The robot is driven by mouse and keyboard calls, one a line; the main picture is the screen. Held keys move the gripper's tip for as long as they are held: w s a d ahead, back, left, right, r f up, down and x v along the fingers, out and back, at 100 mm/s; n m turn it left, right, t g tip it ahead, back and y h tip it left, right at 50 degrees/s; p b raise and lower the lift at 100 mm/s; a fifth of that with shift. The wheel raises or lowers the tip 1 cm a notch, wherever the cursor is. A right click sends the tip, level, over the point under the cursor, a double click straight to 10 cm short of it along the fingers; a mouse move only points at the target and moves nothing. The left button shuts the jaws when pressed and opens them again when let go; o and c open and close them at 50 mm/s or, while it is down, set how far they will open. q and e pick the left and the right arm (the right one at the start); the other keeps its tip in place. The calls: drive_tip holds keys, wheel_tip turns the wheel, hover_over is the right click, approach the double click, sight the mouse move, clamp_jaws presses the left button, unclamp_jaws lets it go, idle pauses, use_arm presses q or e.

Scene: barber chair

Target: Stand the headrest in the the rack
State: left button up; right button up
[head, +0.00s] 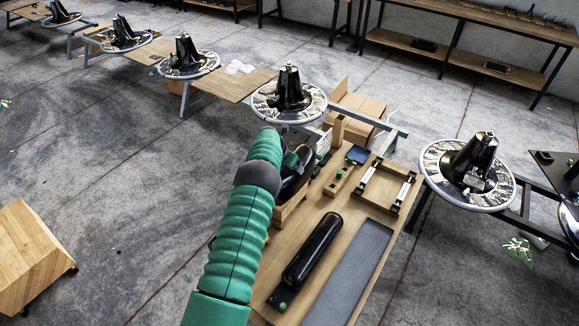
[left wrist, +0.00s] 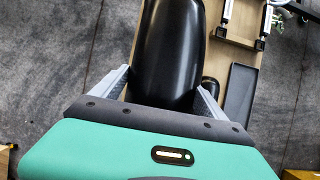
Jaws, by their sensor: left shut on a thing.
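The headrest is a glossy black, rounded pad (head: 291,186), partly hidden behind my left arm in the head view. It fills the upper middle of the left wrist view (left wrist: 170,50). My left gripper (left wrist: 163,88) is shut on it, with one grey finger at each side. In the head view the gripper (head: 292,164) is mostly hidden by the green arm. A wooden stand or box (head: 287,214) shows just below the headrest; I cannot tell whether they touch. A wooden frame with white bars and black ends (head: 388,184) lies to the right; I cannot tell which is the rack.
A small wooden block with green parts (head: 340,180) and a blue item (head: 358,154) are behind. Chair bases on round silver rings (head: 467,174) stand around.

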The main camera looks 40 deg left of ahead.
use_arm(q)
drive_tip(key=shift+f+b, duration=1.6)
drive_tip(key=shift+f, duration=0.3)
drive_tip(key=o, duration=1.8)
drive_tip(key=shift+o, duration=0.8)
drive_tip(key=shift+d+r, duration=0.1)
drive_tip(key=shift+s, duration=0.2)
drive_tip(key=b+v, duration=0.2)
drive_tip(key=v, duration=1.4)
drive_tip(key=shift+r, duration=0.3)
